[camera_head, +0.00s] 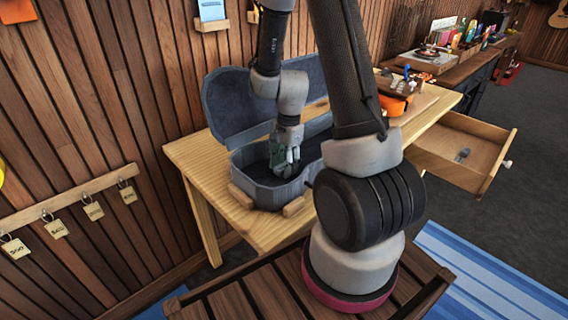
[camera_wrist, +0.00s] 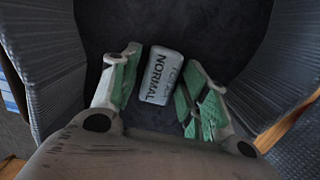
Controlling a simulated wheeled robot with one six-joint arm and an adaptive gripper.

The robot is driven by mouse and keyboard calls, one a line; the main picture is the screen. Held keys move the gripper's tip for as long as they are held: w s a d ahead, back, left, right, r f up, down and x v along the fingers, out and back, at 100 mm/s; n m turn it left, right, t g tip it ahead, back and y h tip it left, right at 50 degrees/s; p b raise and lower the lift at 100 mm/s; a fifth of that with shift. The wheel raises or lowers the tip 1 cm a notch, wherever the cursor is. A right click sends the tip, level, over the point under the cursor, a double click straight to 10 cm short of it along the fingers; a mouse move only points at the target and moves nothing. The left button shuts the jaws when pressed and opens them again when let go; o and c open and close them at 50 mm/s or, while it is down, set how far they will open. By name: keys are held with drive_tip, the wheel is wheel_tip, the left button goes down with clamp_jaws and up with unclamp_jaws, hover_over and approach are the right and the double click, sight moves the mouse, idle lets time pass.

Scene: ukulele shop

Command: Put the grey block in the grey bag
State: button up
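The grey bag is an open grey case (camera_head: 262,193) on the wooden table, its lid (camera_head: 232,108) tilted back. My gripper (camera_head: 284,170) reaches down inside the case, fingers pointing down. In the wrist view the case's ribbed wall (camera_wrist: 48,75) rises on both sides, with a dark lining between. The grey block (camera_wrist: 162,76), a light grey piece marked "NORMAL", shows between the green-padded fingers of my gripper (camera_wrist: 163,57). The fingers stand apart, with a gap beside the block at left. The block appears to lie on the dark lining. My gripper hides it in the head view.
An orange container (camera_head: 394,104) and small items stand on the table to the right. A wooden drawer (camera_head: 462,150) is pulled out at right. Wooden blocks (camera_head: 241,196) touch the case's base. A slatted wall with hooked tags runs at left.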

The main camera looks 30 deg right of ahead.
wheel_tip(320, 180, up, 12)
drive_tip(key=d, duration=0.1)
drive_tip(key=s+a+r+n+t, duration=0.1)
drive_tip(key=s+r+n+t, duration=0.1)
drive_tip(key=s+r+n, duration=0.6)
drive_tip(key=s+a+r+n+t+h, duration=0.1)
drive_tip(key=s+r+n+t, duration=0.1)
drive_tip(key=s+r+n, duration=0.5)
drive_tip(key=shift+s+a+r+n, duration=0.25)
drive_tip(key=shift+s+r+n, duration=0.15)
drive_tip(key=shift+s, duration=0.4)
